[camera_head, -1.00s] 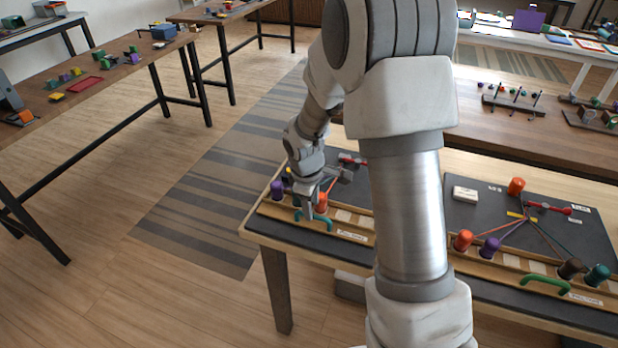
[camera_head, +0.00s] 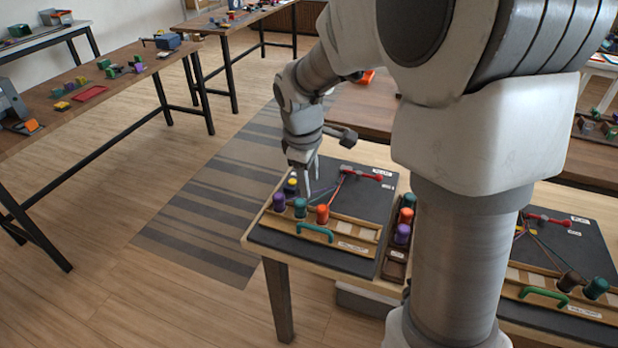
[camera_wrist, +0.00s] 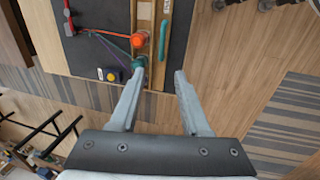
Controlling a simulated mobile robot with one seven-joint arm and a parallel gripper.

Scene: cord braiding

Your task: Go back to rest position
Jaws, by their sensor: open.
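My gripper (camera_head: 304,180) is open and empty. In the head view it hangs above the left board (camera_head: 347,262), near its far left part. In the wrist view the open fingers (camera_wrist: 150,95) reach toward the board's edge, with floor showing between them. A purple bobbin (camera_head: 279,202), a teal bobbin (camera_head: 300,208) and an orange bobbin (camera_head: 322,214) stand in the wooden rail. The orange bobbin (camera_wrist: 139,40) and the teal bobbin (camera_wrist: 139,62) also show in the wrist view. Cords run from the bobbins to a red clamp (camera_head: 362,174).
A green handle (camera_head: 315,232) is on the rail's front. A tray (camera_head: 396,263) with several bobbins lies right of the board. A second board (camera_head: 585,250) is farther right, partly hidden by my arm. Open floor with a striped rug (camera_head: 205,205) lies left.

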